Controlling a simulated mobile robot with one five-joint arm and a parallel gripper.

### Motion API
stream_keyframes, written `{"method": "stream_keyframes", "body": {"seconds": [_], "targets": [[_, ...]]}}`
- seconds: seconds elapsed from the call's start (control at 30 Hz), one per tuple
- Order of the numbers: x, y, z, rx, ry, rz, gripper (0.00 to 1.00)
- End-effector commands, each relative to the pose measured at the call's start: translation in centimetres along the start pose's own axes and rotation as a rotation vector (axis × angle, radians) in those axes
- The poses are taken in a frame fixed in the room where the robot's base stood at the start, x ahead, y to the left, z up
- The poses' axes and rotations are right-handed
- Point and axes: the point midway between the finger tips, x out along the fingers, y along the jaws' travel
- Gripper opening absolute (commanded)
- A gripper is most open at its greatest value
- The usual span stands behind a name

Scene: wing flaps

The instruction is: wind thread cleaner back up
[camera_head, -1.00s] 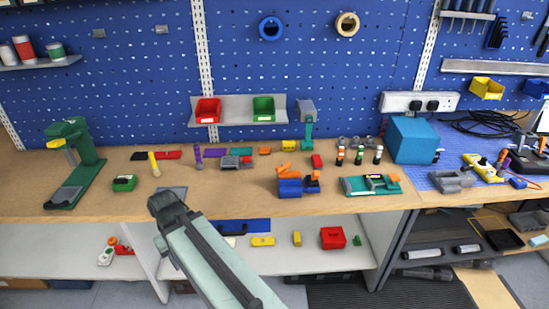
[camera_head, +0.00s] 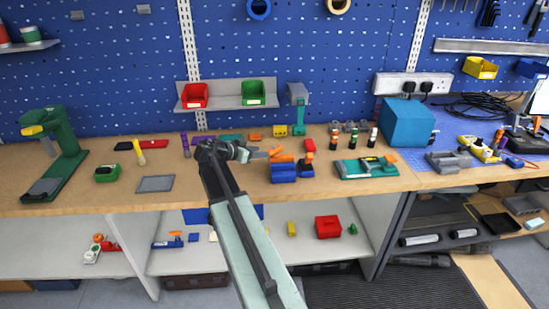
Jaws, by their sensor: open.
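I cannot tell for sure which item is the thread cleaner; the small things on the bench are too small to identify. My gripper (camera_head: 254,153) is open above the middle of the bench, fingers pointing right, and nothing shows between them. Just to its right are a blue block (camera_head: 284,173) with an orange piece on top and a smaller orange-and-blue item (camera_head: 307,160). My gripper and arm partly hide the small grey and purple items behind them. A teal tray (camera_head: 352,172) with small parts lies farther right.
The wooden bench (camera_head: 85,203) has free room at its front left. A green press (camera_head: 62,150) stands at the left, a blue box (camera_head: 405,122) at the right. Several small dark cylinders with coloured bands stand before that box. A shelf with red and green bins (camera_head: 194,96) hangs behind.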

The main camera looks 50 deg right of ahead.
Motion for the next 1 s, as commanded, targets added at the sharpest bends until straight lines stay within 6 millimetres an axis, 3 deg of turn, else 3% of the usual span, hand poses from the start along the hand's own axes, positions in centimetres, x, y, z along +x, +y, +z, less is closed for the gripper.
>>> {"method": "stream_keyframes", "body": {"seconds": [0.1, 0.37, 0.7, 0.97, 1.0], "targets": [[1.3, 0.1, -1.5, 0.057, 0.051, 0.012, 0.41], [2.8, 0.2, -1.4, 0.059, 0.05, 0.013, 0.41], [8.6, 0.3, -1.6, 0.058, 0.049, 0.013, 0.41], [9.0, 0.4, -1.9, 0.057, 0.048, 0.013, 0.41], [9.0, 0.4, -1.9, 0.057, 0.048, 0.013, 0.35]]}}
